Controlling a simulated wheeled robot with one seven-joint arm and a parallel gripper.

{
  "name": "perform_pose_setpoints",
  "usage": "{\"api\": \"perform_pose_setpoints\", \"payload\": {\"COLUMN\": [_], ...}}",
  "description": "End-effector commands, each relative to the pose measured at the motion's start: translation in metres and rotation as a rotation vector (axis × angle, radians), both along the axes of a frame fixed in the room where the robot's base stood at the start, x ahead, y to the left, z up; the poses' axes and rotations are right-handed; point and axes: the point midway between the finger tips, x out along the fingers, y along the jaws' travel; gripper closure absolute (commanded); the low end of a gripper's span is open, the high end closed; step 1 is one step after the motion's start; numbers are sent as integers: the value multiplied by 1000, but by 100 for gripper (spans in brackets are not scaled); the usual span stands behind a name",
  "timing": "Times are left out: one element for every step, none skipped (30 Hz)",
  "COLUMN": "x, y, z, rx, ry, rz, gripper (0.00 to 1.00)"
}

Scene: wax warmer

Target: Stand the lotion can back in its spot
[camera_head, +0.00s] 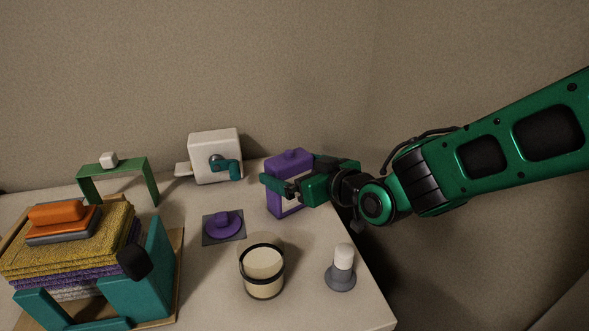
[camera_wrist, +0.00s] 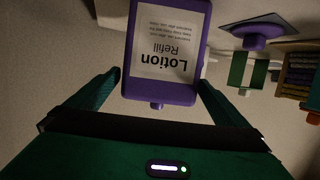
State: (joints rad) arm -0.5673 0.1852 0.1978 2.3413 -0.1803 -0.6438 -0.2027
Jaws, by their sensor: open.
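The lotion can (camera_head: 284,163) is a purple box with a knob on top and a pale label, standing upright near the table's right back edge. In the wrist view the can (camera_wrist: 130,45) appears upside down, its label reading "Lotion Refill". My gripper (camera_head: 292,182) reaches in from the right, with a finger across the can's front. In the wrist view my gripper (camera_wrist: 160,82) is open, its fingers on either side of the can with slight gaps. A dark square pad (camera_head: 237,237) with a purple knobbed disc (camera_head: 222,222) lies left of the can. Which spot belongs to the can is unclear.
A white machine with a teal spout (camera_head: 214,150) stands behind. A jar (camera_head: 264,284) and a grey-and-white post (camera_head: 342,270) stand in front. Stacked towels (camera_head: 70,255) in a teal-ended tray and a green stand (camera_head: 152,181) are left. Bare table lies between jar and can.

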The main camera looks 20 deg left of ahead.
Motion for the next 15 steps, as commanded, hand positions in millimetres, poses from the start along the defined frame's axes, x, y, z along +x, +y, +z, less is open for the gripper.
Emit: {"api": "perform_pose_setpoints", "payload": {"x": [-1, -2, -3, -3, -4, -4, -5, -5, -6, -7, -7, -8, -9, -9, -10], "y": [-2, -2, -3, -4, -5, -6, -7, -7, -8, -9, -10, -11, -12, -13, -14], "z": [1, 1, 2, 2, 2, 3, 3, 3, 4, 4, 4, 4, 5, 5, 6], "rx": [0, 0, 1, 1, 1, 1, 1, 1, 1, 1, 1, 0, 0, 0, 1], "ry": [0, 0, -1, -1, -1, -1, -1, -1, -1, -1, -1, 0, 0, 0, -1], "rz": [0, 0, 0, 0, 0, 0, 0, 0, 0, 0, 0, 0, 0, 0, 0], "gripper": [0, 0, 0, 0, 0, 0, 0, 0, 0, 0, 0, 0, 0, 0, 0]}}
